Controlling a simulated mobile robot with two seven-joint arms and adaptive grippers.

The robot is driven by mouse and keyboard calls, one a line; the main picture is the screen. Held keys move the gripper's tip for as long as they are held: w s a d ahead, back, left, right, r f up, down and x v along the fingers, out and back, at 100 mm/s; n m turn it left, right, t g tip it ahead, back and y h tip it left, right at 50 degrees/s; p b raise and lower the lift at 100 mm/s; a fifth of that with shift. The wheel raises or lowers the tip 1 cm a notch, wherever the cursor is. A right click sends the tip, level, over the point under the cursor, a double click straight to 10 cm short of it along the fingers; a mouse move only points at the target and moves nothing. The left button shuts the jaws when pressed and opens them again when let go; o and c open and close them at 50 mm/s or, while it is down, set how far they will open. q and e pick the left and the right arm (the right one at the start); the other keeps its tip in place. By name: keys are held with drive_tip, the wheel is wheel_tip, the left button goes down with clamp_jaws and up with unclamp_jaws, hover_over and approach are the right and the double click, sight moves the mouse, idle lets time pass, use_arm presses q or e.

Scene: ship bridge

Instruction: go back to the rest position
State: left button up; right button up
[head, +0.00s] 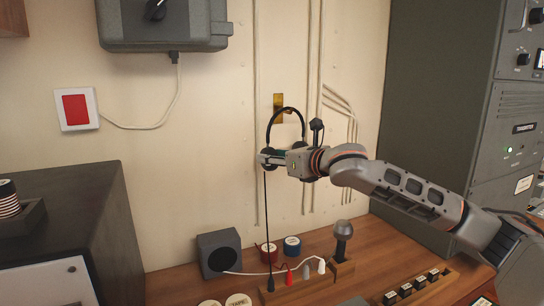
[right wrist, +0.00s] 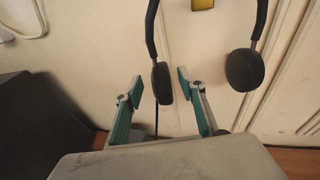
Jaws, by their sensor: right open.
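My right gripper (head: 265,158) reaches in from the right at the back wall. A black headset (head: 272,122) hangs there by its band from a brass hook (head: 279,103). In the right wrist view my right gripper (right wrist: 160,86) is open, with its two fingers apart. The headset's left ear cup (right wrist: 162,84) appears between the fingertips; I cannot tell whether they touch it. The other ear cup (right wrist: 243,71) hangs clear to the right. My left gripper is not in view.
A wooden desk (head: 215,290) below holds a small speaker (head: 219,254), tape rolls (head: 292,246), a microphone-like object (head: 343,238) and plugs (head: 306,270). A tall grey radio cabinet (head: 435,110) stands at the right. A dark cord (head: 267,225) hangs below the headset.

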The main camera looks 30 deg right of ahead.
drive_tip(key=s, duration=0.7)
drive_tip(key=shift+s+a, duration=0.2)
drive_tip(key=shift+s, duration=0.05)
idle(0.8)
idle(0.5)
